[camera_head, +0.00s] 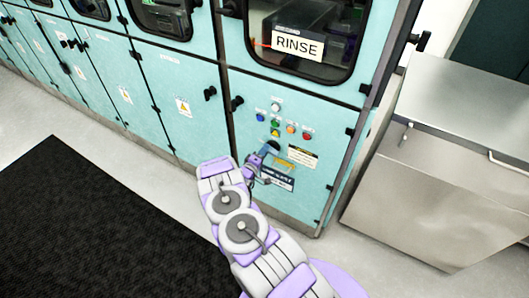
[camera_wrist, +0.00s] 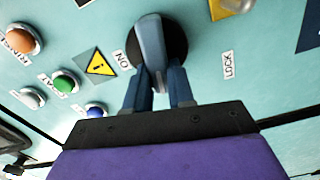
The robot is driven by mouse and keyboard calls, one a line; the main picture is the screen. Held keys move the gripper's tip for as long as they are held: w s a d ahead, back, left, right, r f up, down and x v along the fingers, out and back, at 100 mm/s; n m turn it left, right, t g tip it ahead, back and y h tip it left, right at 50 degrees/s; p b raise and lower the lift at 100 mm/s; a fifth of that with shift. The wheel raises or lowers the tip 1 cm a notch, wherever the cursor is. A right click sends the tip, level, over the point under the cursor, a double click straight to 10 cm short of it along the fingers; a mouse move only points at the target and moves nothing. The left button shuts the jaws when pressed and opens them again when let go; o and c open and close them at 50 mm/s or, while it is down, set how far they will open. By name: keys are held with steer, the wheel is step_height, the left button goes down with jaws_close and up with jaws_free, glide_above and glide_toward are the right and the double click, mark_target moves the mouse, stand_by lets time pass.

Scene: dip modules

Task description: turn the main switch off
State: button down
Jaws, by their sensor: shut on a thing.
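The main switch (camera_wrist: 151,40) is a blue-grey handle on a round black base on the light-blue panel. In the wrist view, an ON label (camera_wrist: 122,60) sits left of it and a LOCK label (camera_wrist: 228,65) to its right. The handle runs nearly up and down in that view. My gripper (camera_wrist: 160,82) has its two dark-blue fingers on either side of the handle's near end, shut on it. In the head view, my gripper (camera_head: 256,164) reaches the lower panel under the RINSE sign and covers part of the switch.
Coloured buttons (camera_head: 290,129) sit above the switch. A green button (camera_wrist: 64,84) and a yellow warning sign (camera_wrist: 100,67) show close by. A steel cabinet (camera_head: 440,150) stands right. A black mat (camera_head: 80,220) lies on the floor at left.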

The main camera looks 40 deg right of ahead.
steer(key=shift+w+a+n, duration=0.15)
steer(key=shift+w+n, duration=0.2)
steer(key=shift+n, duration=0.75)
steer(key=shift+f, duration=0.1)
steer(key=c, duration=1.2)
jaws_free()
steer(key=shift+f, duration=0.1)
steer(key=shift+c, duration=0.2)
steer(key=shift+o, duration=1.4)
steer(key=shift+s+d+f, duration=0.1)
steer(key=shift+s+d, duration=0.05)
steer(key=shift+d, duration=0.05)
steer(key=shift+a, duration=0.1)
steer(key=p+v, duration=0.2)
steer(key=v, duration=1.5)
steer(key=shift+s+a+f, duration=0.1)
steer(key=shift+a, duration=0.05)
